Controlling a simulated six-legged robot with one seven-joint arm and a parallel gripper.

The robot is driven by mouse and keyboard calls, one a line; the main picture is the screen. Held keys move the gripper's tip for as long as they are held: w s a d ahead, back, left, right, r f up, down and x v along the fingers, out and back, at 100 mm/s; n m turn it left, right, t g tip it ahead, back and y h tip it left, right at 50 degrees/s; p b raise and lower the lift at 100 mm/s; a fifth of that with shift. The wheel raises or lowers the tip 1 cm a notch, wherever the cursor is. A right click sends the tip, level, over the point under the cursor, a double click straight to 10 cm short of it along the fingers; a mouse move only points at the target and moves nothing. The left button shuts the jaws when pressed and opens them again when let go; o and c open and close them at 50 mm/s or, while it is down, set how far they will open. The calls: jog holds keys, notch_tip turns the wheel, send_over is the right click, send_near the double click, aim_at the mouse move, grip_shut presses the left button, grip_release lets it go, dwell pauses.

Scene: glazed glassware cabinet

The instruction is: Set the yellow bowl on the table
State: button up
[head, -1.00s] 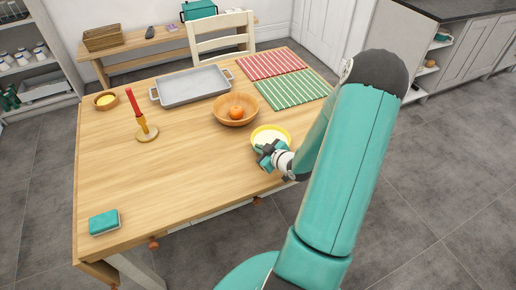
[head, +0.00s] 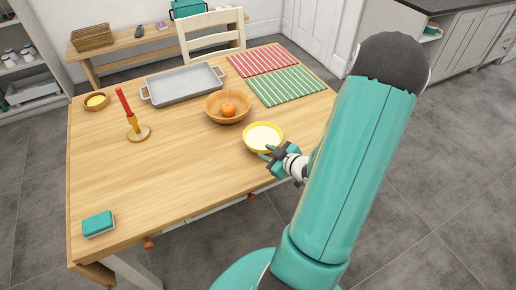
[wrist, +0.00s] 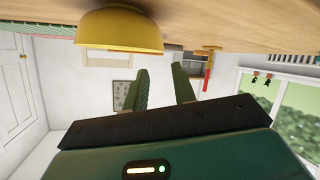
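The yellow bowl (head: 263,137) stands upright on the wooden table (head: 185,165), near its right front edge, with a pale inside. In the wrist view, which is upside down, the yellow bowl (wrist: 118,32) rests on the tabletop beside my fingers. My gripper (head: 272,155) is just in front of the bowl on the near side. In the wrist view my gripper (wrist: 161,80) has its two fingers apart with nothing between them, and a gap shows between them and the bowl.
A wooden bowl (head: 213,110) with an orange fruit stands behind the yellow bowl. The front middle is clear.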

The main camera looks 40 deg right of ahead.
jog(key=w+a+r+m+g+h, duration=0.1)
jog(key=w+a+r+g+h, duration=0.2)
jog(key=r, duration=0.5)
jog(key=w+a+r+m+g+h, duration=0.15)
jog(key=a+r, duration=0.25)
jog(key=r, duration=0.5)
jog(key=s+a+r+g+y, duration=0.1)
jog(key=s+a+r, duration=0.2)
jog(key=a, duration=0.4)
jog(key=s+a+r+g+y, duration=0.1)
jog(key=s+a+r+y, duration=0.1)
jog(key=s+a, duration=0.3)
jog(key=s+a+r+g+y, duration=0.1)
jog(key=s+a+r, duration=0.3)
jog(key=a, duration=0.6)
jog(key=shift+s+m+y, duration=0.2)
jog(key=shift+m+y, duration=0.15)
jog(key=shift+m, duration=0.1)
jog(key=shift+d+r+g, duration=0.1)
jog(key=shift+g, duration=0.15)
